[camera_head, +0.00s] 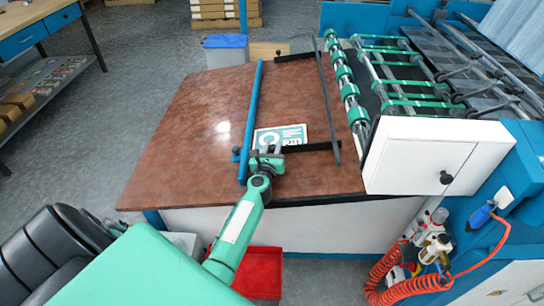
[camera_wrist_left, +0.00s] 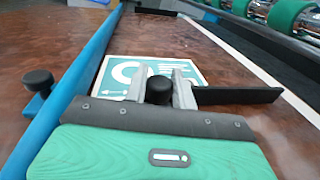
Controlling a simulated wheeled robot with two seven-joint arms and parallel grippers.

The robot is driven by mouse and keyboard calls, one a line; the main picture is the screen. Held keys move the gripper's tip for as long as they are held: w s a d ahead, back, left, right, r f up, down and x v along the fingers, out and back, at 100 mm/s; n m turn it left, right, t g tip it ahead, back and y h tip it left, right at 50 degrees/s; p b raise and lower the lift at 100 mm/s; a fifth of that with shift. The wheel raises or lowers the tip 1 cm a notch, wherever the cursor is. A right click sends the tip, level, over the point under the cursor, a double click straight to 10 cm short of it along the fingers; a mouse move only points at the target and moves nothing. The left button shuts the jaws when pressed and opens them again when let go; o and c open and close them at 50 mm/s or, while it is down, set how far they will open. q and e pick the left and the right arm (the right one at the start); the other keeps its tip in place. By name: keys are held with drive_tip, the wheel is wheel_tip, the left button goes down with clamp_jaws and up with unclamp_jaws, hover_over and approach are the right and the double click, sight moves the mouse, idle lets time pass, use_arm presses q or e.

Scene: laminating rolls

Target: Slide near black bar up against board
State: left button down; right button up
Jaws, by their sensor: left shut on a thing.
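The near black bar (camera_head: 318,147) lies flat on the brown table and points right from my left gripper (camera_head: 267,160). In the left wrist view, the fingers of my left gripper (camera_wrist_left: 163,88) are shut on the round black knob (camera_wrist_left: 159,91) at the left end of the bar (camera_wrist_left: 238,95). The board (camera_head: 281,136), white and teal with a large letter, lies flat just beyond the bar. It also shows in the left wrist view (camera_wrist_left: 116,74), partly hidden by the fingers and knob. I cannot tell whether bar and board touch. My right gripper is out of view.
A long blue rail (camera_head: 252,115) with a black side knob (camera_wrist_left: 38,81) runs left of the board. A far black bar (camera_head: 294,57) lies at the table's back. A thin dark rod (camera_head: 327,100) and green rollers (camera_head: 345,82) stand to the right. The table's left part (camera_head: 185,145) is clear.

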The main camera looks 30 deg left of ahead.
use_arm(q)
drive_tip(key=c, duration=1.2)
unclamp_jaws()
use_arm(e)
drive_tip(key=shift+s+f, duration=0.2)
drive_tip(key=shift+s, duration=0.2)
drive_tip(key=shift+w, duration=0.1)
use_arm(q)
drive_tip(key=shift+s+d, duration=0.1)
drive_tip(key=shift+s, duration=0.2)
drive_tip(key=v, duration=1.1)
drive_tip(key=shift+s+d+f, duration=0.15)
drive_tip(key=shift+s, duration=0.2)
drive_tip(key=shift+s+d, duration=0.25)
drive_tip(key=shift+s, duration=0.35)
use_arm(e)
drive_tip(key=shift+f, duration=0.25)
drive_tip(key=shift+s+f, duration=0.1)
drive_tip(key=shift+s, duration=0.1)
